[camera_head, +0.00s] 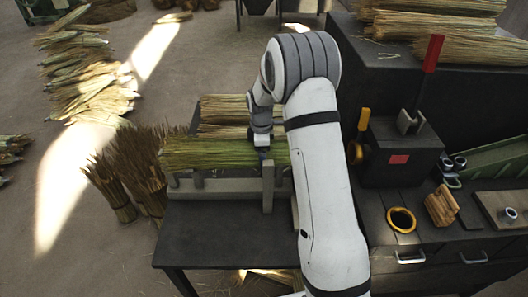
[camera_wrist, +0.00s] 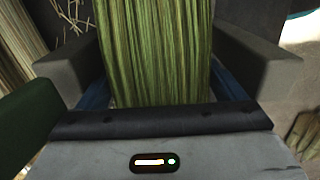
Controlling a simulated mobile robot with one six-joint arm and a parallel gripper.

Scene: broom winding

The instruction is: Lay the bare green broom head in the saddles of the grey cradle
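The green broom head (camera_head: 210,153) lies level, left to right, over the grey cradle (camera_head: 225,190) on the dark table. Its lower edge is close to the tops of the cradle's short saddles; I cannot tell whether it touches them. A taller grey post (camera_head: 268,188) stands at the cradle's right end, in front of the bundle. My gripper (camera_head: 264,153) comes down from above on the bundle's right end. In the wrist view the green straw (camera_wrist: 158,50) fills the space between blue finger parts, and the gripper appears shut on it. The fingertips are hidden.
Straw bundles (camera_head: 222,110) lie just behind the cradle. Brown bundles (camera_head: 125,185) stand on the floor left of the table. A dark box with a red-handled lever (camera_head: 432,55), a yellow ring (camera_head: 401,220) and a wooden block (camera_head: 441,205) are at right. The table front is clear.

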